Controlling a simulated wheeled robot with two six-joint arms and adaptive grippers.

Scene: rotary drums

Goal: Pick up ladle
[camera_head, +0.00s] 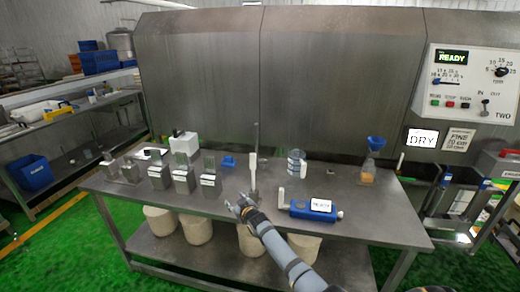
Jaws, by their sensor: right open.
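A slim upright tool (253,170) with a thin grey rod above and a pale lower part stands near the middle of the steel table (340,229). It looks like the ladle, but its bowl cannot be made out. My right gripper (238,206) is open and empty at the table's front edge. It is in front of the tool and slightly left of it, apart from it. My left gripper is not in view.
A blue device (312,211) with a white label lies right of the tool. A marked beaker (296,162) and a blue-funnelled bottle (369,166) stand behind. Several labelled metal containers (182,180) line the left side. A steel panel (300,80) rises behind the table.

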